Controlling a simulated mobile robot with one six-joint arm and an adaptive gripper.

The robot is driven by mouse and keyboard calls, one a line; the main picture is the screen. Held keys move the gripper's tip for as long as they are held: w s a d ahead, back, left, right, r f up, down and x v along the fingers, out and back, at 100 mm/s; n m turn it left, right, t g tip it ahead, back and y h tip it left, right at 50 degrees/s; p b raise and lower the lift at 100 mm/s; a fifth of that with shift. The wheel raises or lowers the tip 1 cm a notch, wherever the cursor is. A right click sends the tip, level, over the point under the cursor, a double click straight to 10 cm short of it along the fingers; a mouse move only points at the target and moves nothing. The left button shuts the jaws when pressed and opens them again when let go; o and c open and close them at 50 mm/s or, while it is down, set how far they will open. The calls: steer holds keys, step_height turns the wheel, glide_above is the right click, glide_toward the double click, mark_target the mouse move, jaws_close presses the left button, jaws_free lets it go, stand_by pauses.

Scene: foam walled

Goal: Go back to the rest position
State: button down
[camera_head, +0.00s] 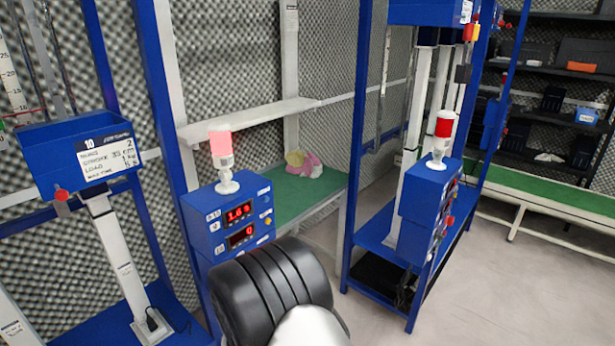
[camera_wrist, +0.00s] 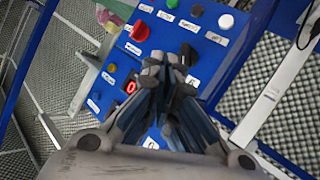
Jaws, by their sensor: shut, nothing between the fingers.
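My gripper (camera_wrist: 165,66) is shut and empty in the wrist view. Its fingertips meet in front of a blue control panel (camera_wrist: 205,72); the gap to the panel is hard to judge. In the head view my arm (camera_head: 275,295) reaches up from the bottom centre, just in front of a blue control box (camera_head: 230,222) with two lit red displays. The gripper itself is not visible there.
A glowing pink lamp (camera_head: 222,150) stands on the box. Left is a blue test stand (camera_head: 80,150); right is another blue frame with a second control box (camera_head: 430,195). A plush toy (camera_head: 303,163) lies on a green surface behind. Floor at lower right (camera_head: 500,290) is clear.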

steer(key=s+d+r+m+g, duration=0.1)
steer(key=s+d+r, duration=0.25)
steer(key=r, duration=0.25)
steer(key=s+d+r+g+y, duration=0.1)
steer(key=s+d+r+g, duration=0.15)
steer(key=d+r, duration=0.3)
steer(key=s+d+r+m+g, duration=0.1)
steer(key=s+d+r, duration=0.25)
steer(key=r, duration=0.35)
steer(key=s+d+m+g+h, duration=0.1)
steer(key=s+d, duration=0.4)
steer(key=s, duration=0.4)
steer(key=s+d+r+m+g+h, duration=0.1)
steer(key=s+d+g, duration=0.1)
steer(key=s+d, duration=0.4)
steer(key=s+d+r+m+g+h, duration=0.1)
steer(key=s+d, duration=0.5)
steer(key=s, duration=0.6)
steer(key=shift+s+r+m+g, duration=0.2)
steer(key=shift+s+m+g, duration=0.1)
steer(key=shift+s+g, duration=0.1)
steer(key=shift+a, duration=0.2)
